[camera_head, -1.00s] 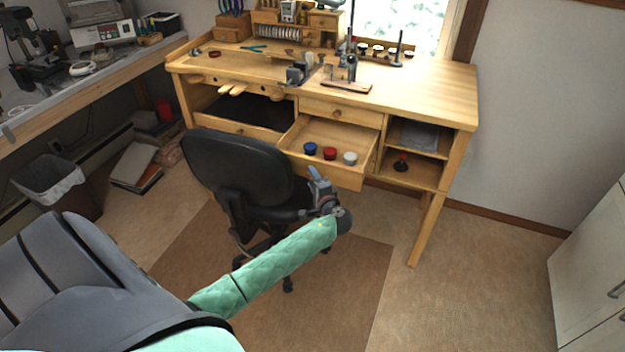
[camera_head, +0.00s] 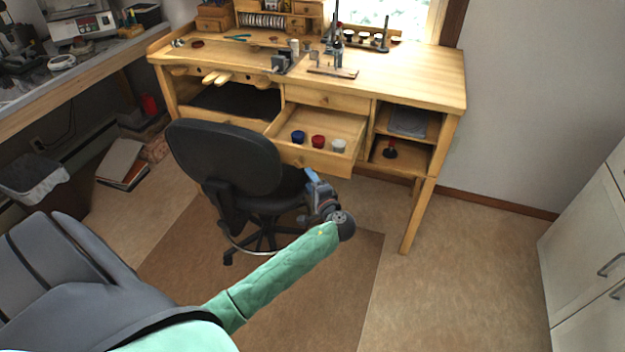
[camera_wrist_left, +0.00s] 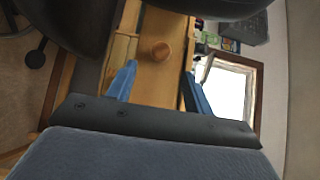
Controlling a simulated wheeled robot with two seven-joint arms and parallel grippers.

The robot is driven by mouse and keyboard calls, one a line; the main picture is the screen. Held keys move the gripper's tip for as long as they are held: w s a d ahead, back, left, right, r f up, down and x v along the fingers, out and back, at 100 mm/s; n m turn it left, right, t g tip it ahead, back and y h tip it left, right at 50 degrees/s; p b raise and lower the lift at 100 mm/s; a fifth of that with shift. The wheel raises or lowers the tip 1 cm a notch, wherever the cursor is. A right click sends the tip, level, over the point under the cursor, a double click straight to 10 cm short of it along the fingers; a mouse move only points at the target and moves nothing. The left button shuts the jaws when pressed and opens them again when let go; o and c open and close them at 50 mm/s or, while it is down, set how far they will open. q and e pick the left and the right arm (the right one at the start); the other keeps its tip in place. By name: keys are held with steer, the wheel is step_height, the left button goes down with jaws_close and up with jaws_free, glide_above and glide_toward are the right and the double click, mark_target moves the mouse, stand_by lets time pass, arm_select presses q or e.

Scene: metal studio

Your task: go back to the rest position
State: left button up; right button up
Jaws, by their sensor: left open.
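My left gripper (camera_head: 314,181) is in front of the workbench, just below the open drawer and beside the black chair. In the left wrist view its two blue fingers (camera_wrist_left: 158,86) stand apart with nothing between them. Beyond them that view shows the wooden drawer front with a round knob (camera_wrist_left: 161,50). My left arm reaches in from the lower left in a green sleeve. My right gripper is not in view.
The wooden workbench (camera_head: 420,82) has an open drawer (camera_head: 318,158) holding a blue, a red and a white cup. A black chair (camera_head: 225,158) stands close to my left arm. A white cabinet (camera_head: 590,250) is at the right. Floor between is clear.

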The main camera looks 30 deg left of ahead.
arm_select(q)
steer(key=s+d+f+n+g+h, duration=0.2)
steer(key=s+d+f+h, duration=0.1)
steer(key=s+d+h, duration=0.6)
steer(key=s+d+f+n+g+h, duration=0.25)
steer(key=s+d+h, duration=0.25)
steer(key=s+d, duration=0.45)
steer(key=s+d+f+g+h, duration=0.1)
steer(key=s+d+f+g, duration=0.1)
steer(key=s, duration=0.7)
steer(key=s+d+f+g+h, duration=0.1)
steer(key=s+d+f, duration=0.4)
steer(key=s, duration=0.5)
steer(key=shift+s+d+g, duration=0.2)
steer(key=shift+d+g, duration=0.15)
steer(key=shift+d, duration=0.25)
